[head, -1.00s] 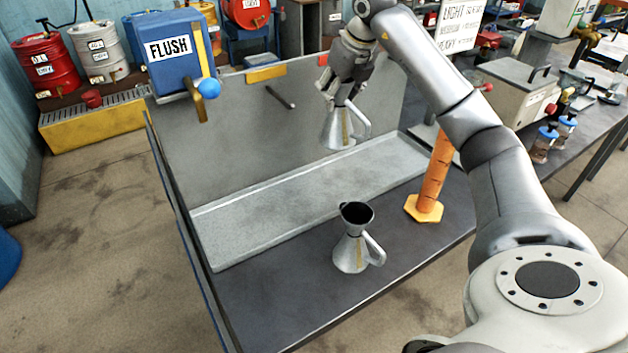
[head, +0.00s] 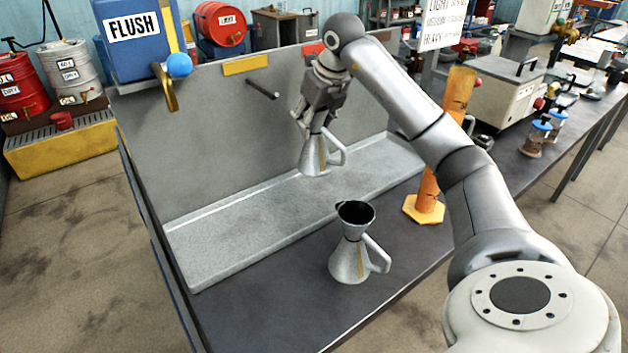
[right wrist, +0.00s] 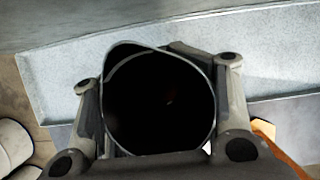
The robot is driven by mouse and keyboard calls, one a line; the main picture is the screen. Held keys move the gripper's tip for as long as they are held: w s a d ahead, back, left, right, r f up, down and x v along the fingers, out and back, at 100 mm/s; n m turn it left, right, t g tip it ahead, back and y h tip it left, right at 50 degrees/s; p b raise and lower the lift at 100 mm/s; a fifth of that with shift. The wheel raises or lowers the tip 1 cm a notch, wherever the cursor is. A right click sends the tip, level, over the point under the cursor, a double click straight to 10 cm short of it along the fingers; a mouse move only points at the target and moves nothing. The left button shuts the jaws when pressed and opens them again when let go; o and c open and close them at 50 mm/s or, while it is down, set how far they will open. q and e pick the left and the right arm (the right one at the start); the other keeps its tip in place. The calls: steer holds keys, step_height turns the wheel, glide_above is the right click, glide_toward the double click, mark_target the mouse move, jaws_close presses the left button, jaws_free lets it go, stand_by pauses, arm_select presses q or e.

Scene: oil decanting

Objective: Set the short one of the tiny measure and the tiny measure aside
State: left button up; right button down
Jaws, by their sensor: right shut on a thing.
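A small metal measure (head: 315,160) with a side handle hangs upright from my right gripper (head: 314,128) in the head view, over the grey tray. The gripper is shut on its upper part. In the right wrist view its round dark mouth (right wrist: 160,100) fills the space between the fingers. A second metal measure (head: 350,258), with a dark funnel mouth and a handle on its right, stands upright on the dark bench nearer to me. It is apart from the gripper. My left gripper is not in view.
The long grey tray (head: 215,255) runs along the back panel (head: 220,130). An orange cylinder on a hexagonal foot (head: 424,209) stands right of the standing measure. A blue FLUSH box (head: 135,50) with a tap is at upper left. Bare bench (head: 270,300) lies left of the standing measure.

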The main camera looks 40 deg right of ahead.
mark_target(313, 155)
steer(key=shift+f+p, duration=0.5)
steer(key=shift+f, duration=4.05)
steer(key=c, duration=0.5)
jaws_free()
steer(key=shift+f, duration=0.1)
steer(key=b+v, duration=0.1)
steer(key=v, duration=1.1)
steer(key=shift+s, duration=0.1)
steer(key=shift+r, duration=0.25)
